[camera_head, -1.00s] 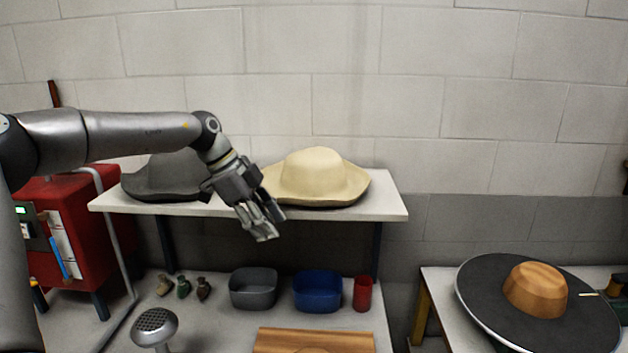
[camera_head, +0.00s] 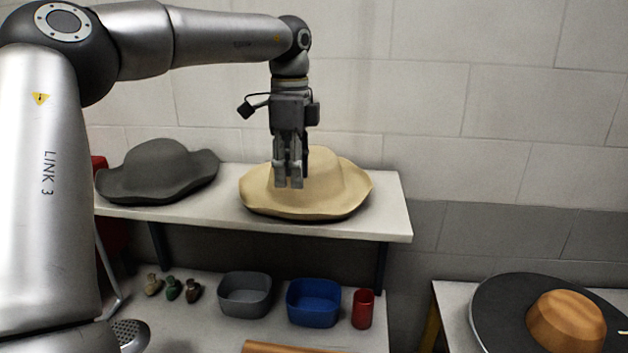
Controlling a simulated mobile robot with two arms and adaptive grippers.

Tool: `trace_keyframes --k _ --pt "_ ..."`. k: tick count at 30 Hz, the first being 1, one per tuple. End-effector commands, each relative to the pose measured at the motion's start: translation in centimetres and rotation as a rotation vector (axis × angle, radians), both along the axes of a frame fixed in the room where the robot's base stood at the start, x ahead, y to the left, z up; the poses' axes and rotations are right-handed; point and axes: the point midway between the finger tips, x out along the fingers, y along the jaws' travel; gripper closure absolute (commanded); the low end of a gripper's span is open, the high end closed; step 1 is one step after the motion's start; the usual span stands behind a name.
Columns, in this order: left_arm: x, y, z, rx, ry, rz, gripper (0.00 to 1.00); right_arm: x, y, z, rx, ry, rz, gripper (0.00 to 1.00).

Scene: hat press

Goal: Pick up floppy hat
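Two wide-brimmed hats with wavy brims rest on the white shelf (camera_head: 385,205). The cream hat (camera_head: 335,178) sits right of the middle of the shelf and the dark grey hat (camera_head: 157,170) at its left end. My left gripper (camera_head: 289,184) points straight down, and its fingers overlap the left front of the cream hat's crown in the picture. I cannot tell whether they touch the hat. The fingers look close together, but their opening is not clear from this angle. Part of the cream hat is hidden behind the gripper. My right gripper is not in view.
At the right stands a black disc (camera_head: 497,310) with a wooden hat form (camera_head: 567,322). A block wall is close behind.

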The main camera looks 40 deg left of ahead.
Motion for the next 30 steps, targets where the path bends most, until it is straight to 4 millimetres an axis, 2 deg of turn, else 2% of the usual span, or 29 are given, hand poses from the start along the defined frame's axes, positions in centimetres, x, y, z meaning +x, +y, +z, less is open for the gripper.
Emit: trace_keyframes --k 6,10,14,18,21,25,30 --pt "-0.1 -0.1 -3.0 -0.003 0.002 -0.001 0.64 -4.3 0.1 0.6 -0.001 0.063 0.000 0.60" --pt "-0.1 -0.1 -3.8 -0.002 0.001 -0.001 0.64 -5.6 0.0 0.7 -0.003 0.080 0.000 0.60" --pt "-0.4 -0.3 -4.7 -0.005 0.003 -0.002 0.64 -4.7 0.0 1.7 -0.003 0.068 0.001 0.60" --pt "-0.8 -0.6 -6.3 -0.005 0.003 -0.003 0.64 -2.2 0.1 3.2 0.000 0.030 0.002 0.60" --pt "-0.7 -0.6 -7.8 -0.005 0.002 -0.001 0.64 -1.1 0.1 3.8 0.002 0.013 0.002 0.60" --pt "-0.7 -0.6 -8.7 -0.003 0.000 -0.002 0.64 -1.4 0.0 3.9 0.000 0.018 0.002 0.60" --pt "-0.7 -0.6 -8.9 -0.002 -0.002 -0.001 0.64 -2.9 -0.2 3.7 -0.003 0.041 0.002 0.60"
